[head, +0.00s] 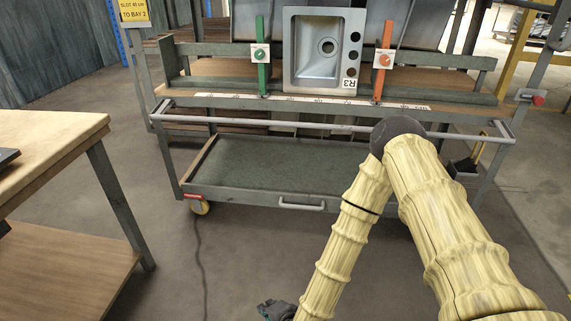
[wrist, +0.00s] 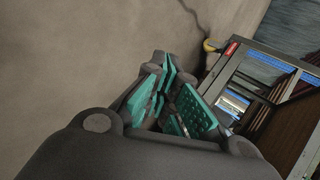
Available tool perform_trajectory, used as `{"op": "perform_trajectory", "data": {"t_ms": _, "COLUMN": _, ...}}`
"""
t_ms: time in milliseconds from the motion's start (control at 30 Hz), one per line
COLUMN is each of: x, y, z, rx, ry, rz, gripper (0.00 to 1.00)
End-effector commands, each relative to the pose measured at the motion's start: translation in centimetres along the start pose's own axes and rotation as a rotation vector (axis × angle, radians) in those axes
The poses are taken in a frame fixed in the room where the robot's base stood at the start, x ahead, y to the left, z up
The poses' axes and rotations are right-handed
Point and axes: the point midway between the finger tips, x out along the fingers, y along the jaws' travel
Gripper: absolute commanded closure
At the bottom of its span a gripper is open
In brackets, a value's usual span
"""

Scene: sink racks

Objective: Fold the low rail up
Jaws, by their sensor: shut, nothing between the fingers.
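The low rail (head: 290,125) is a thin grey bar across the front of the rack cart. It sits below the front edge of the cart's upper deck and stands out in front of it, on short end arms. My arm hides part of the rail's right half from the head camera. My gripper (head: 275,309) is low at the bottom of the head view, in front of the cart and well apart from the rail. In the wrist view its teal-padded fingers (wrist: 178,100) are shut with nothing held. I cannot pick out the rail in the wrist view.
A sink (head: 305,72) stands on the deck between a green post (head: 263,75) and an orange post (head: 382,75). The lower tray (head: 260,170) has a front handle. A wooden table (head: 45,135) stands at left. Bare floor lies between table and cart, crossed by a cable (head: 198,250).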

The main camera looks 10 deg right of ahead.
Motion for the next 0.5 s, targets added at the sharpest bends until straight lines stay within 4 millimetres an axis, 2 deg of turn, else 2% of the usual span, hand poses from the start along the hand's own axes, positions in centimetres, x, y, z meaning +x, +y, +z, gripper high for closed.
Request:
{"op": "perform_trajectory", "data": {"t_ms": 33, "x": 1.0, "y": -3.3, "z": -0.3, "rx": 0.121, "ry": 0.024, "rz": -0.088, "gripper": 1.00}}
{"op": "perform_trajectory", "data": {"t_ms": 133, "x": 2.2, "y": -9.8, "z": -1.4, "rx": 0.371, "ry": 0.054, "rz": -0.265, "gripper": 1.00}}
{"op": "perform_trajectory", "data": {"t_ms": 233, "x": 2.6, "y": -16.1, "z": -3.3, "rx": 0.621, "ry": 0.066, "rz": -0.449, "gripper": 1.00}}
{"op": "perform_trajectory", "data": {"t_ms": 400, "x": 1.2, "y": -26.1, "z": -8.2, "rx": 1.027, "ry": 0.038, "rz": -0.782, "gripper": 1.00}}
{"op": "perform_trajectory", "data": {"t_ms": 500, "x": -0.4, "y": -30.5, "z": -11.3, "rx": 1.225, "ry": -0.003, "rz": -0.965, "gripper": 1.00}}
